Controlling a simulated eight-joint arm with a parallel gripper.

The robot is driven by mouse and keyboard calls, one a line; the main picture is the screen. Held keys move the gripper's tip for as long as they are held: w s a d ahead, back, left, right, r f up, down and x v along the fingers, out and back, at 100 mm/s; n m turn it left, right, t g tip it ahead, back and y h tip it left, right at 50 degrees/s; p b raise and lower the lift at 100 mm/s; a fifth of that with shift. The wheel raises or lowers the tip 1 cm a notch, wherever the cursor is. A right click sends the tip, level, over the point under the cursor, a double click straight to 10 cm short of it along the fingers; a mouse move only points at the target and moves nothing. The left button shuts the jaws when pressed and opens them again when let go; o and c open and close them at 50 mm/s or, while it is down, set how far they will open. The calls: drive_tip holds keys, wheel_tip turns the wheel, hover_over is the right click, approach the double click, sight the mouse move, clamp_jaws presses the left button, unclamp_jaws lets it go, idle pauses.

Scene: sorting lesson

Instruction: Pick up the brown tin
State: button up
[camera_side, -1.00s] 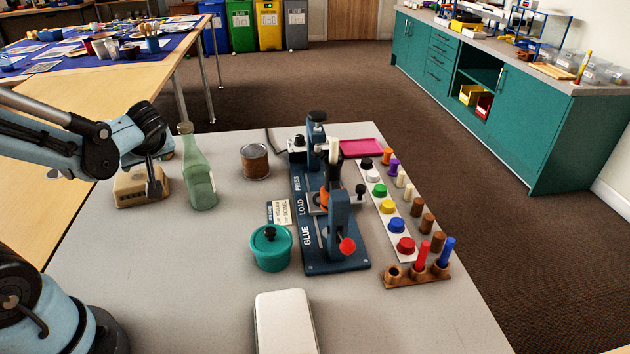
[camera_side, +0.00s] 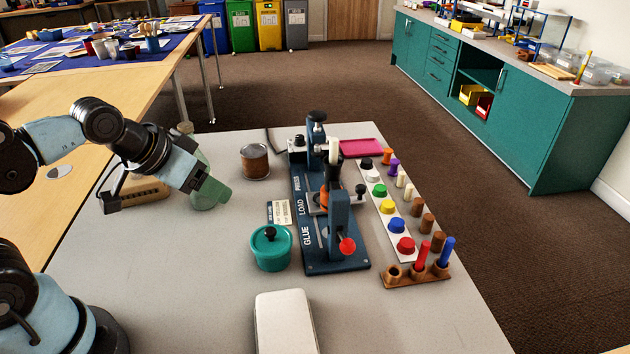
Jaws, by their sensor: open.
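The brown tin (camera_side: 255,162) stands upright on the grey table, left of the blue press fixture. It has a pale metal rim, and nothing touches it. My gripper (camera_side: 197,182) is at the left of the table, pointing down and to the right, with the tin to its right and a clear gap between them. The gripper is open and looks empty. It overlaps the green bottle (camera_side: 214,193) in the picture and hides much of it; I cannot tell whether they touch.
A beige device (camera_side: 151,191) sits partly behind my gripper. A teal lidded pot (camera_side: 270,249) stands in front of the tin. The blue fixture (camera_side: 336,250) stands to its right, with a pink tray (camera_side: 361,148) behind. A white box (camera_side: 284,322) lies at the front.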

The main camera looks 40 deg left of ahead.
drive_tip(key=o, duration=0.6)
drive_tip(key=shift+o, duration=0.2)
